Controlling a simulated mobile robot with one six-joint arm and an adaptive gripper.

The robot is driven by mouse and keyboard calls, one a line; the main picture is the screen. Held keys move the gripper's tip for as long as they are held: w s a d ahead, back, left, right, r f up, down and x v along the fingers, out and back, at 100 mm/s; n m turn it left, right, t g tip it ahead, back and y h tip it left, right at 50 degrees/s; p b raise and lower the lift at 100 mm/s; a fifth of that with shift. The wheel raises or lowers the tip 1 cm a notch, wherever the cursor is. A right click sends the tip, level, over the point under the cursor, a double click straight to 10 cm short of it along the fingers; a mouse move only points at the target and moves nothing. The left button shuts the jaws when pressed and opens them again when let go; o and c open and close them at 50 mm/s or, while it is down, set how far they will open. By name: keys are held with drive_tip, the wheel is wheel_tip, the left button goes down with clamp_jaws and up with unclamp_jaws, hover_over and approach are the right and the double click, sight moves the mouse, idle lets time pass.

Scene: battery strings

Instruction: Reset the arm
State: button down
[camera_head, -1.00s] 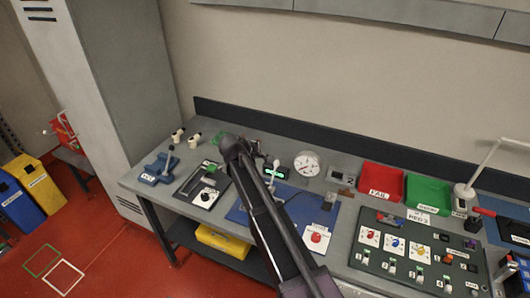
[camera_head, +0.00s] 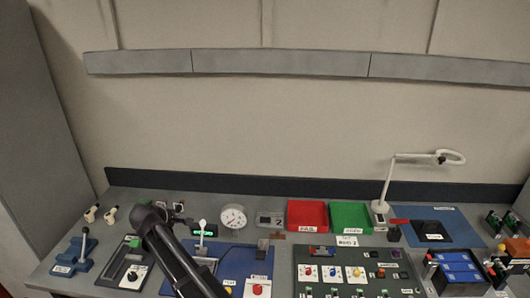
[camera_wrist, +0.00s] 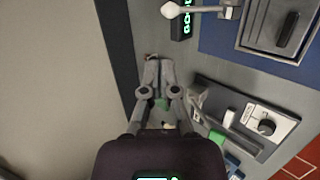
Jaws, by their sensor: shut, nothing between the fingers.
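My gripper (camera_wrist: 157,66) is shut and empty in the wrist view, its fingers together above the grey bench surface near the dark back ledge. A small green part (camera_wrist: 161,104) shows between the gripper's linkages, below it. My dark arm (camera_head: 180,262) reaches from the bottom of the head view up over the left part of the bench. The arm hides part of the blue mat there.
A round gauge (camera_head: 233,217), a red tray (camera_head: 308,214) and a green tray (camera_head: 350,214) stand along the back. A white lamp (camera_head: 384,190) rises at right, near a blue battery block (camera_head: 457,268). A blue lever clamp (camera_head: 74,258) sits at left.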

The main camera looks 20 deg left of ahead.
drive_tip(key=w+d+f+m+g+h+b, duration=0.1)
drive_tip(key=w+d+f+m+g, duration=0.15)
drive_tip(key=d, duration=0.95)
drive_tip(key=w+d+f+m+g+h, duration=0.1)
drive_tip(key=w+d+m, duration=0.3)
drive_tip(key=d, duration=0.8)
drive_tip(key=w+d+f+m+g+b, duration=0.1)
drive_tip(key=w+d+f+m, duration=0.15)
drive_tip(key=d, duration=0.95)
drive_tip(key=s+d+f+m+g, duration=0.1)
drive_tip(key=s+d+m, duration=0.2)
drive_tip(key=d, duration=0.7)
drive_tip(key=s+d+f+m+g+y+b, duration=0.1)
drive_tip(key=s+d+m, duration=0.3)
drive_tip(key=d, duration=0.6)
drive_tip(key=s+d+f+m+g+y+b, duration=0.1)
drive_tip(key=s+d, duration=0.4)
drive_tip(key=d, duration=0.6)
drive_tip(key=f+m+g, duration=0.1)
drive_tip(key=m+g, duration=0.1)
drive_tip(key=shift+m, duration=0.3)
